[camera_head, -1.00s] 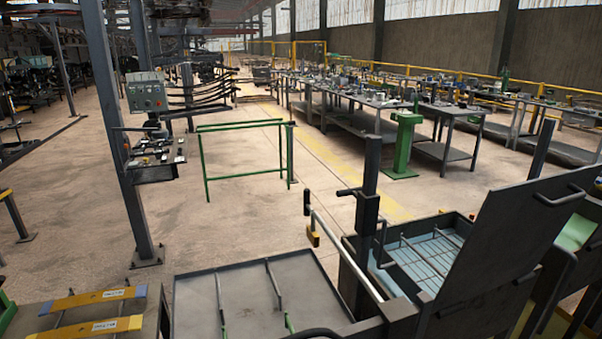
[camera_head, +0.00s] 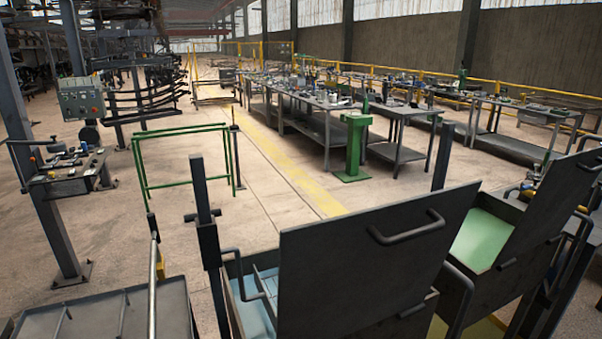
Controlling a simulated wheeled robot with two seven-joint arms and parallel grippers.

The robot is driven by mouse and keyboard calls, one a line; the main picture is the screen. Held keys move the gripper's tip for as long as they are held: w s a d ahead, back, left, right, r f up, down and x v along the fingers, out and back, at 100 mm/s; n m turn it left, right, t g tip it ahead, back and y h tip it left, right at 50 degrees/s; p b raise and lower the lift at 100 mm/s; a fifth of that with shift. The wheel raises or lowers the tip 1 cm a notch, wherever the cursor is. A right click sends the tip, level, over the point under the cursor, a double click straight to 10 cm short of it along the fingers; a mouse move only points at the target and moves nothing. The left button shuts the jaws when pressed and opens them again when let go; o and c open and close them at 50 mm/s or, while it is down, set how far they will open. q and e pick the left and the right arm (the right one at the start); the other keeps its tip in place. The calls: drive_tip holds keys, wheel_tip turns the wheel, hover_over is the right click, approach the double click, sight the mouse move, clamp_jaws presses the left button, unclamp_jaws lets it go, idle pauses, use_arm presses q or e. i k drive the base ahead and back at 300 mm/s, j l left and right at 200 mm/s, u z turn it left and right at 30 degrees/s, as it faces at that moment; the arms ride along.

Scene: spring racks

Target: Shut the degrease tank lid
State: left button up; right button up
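A tank with pale blue liquid (camera_head: 254,305) stands at the lower middle. Its dark grey lid (camera_head: 375,255) is raised and tilted, with a bar handle (camera_head: 408,228) on the face toward me, and it hides much of the tank. To its right is a second tank with green liquid (camera_head: 486,240). Its dark lid (camera_head: 556,205) is also raised, with a handle near the right edge. No label shows, so I cannot tell which is the degrease tank. Neither of my grippers is in view.
A shallow grey tray (camera_head: 95,312) is at the lower left, with an upright lever (camera_head: 153,285) beside it. A dark post (camera_head: 207,235) rises at the blue tank's left. A green rail frame (camera_head: 185,160) and a green pedestal (camera_head: 354,145) stand beyond. Open floor lies between.

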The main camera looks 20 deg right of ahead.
sight(568, 179)
drive_tip(key=l+z, duration=0.4)
drive_tip(key=l, duration=0.15)
drive_tip(key=i+l+z, duration=0.15)
drive_tip(key=l+z, duration=0.25)
drive_tip(key=l, duration=0.15)
drive_tip(key=l+z, duration=0.15)
drive_tip(key=z, duration=0.35)
drive_tip(key=l+z, duration=0.15)
drive_tip(key=z, duration=0.3)
drive_tip(key=i+u, duration=0.1)
drive_tip(key=u, duration=0.25)
drive_tip(key=i+l+u, duration=0.1)
drive_tip(key=u, duration=0.3)
